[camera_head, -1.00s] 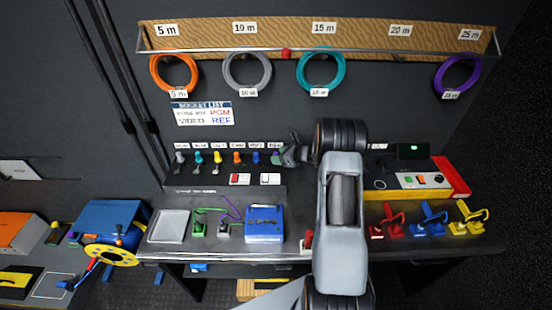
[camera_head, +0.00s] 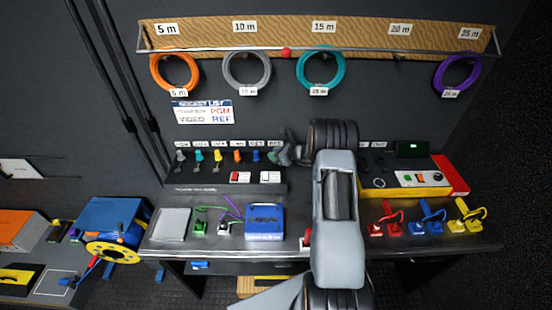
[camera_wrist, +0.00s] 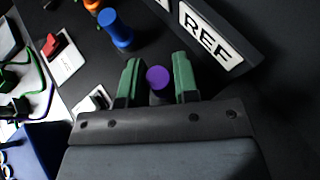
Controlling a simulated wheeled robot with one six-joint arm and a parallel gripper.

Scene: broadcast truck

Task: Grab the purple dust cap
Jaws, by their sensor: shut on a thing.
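The purple dust cap (camera_wrist: 157,78) shows in the wrist view as a round purple top between the two green fingers of my gripper (camera_wrist: 157,80). The fingers are shut on it from both sides. In the head view my gripper (camera_head: 274,156) is at the right end of the row of coloured caps, under the label strip, and hides the purple cap there. The REF label (camera_wrist: 208,40) is just beyond the fingers in the wrist view.
A blue cap (camera_wrist: 115,30) stands close by on the left in the wrist view. A red switch (camera_wrist: 52,45) and a blue box (camera_head: 264,222) are nearby. Coloured cable coils hang on a rail above. Red, blue and yellow connectors (camera_head: 425,216) lie at the right.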

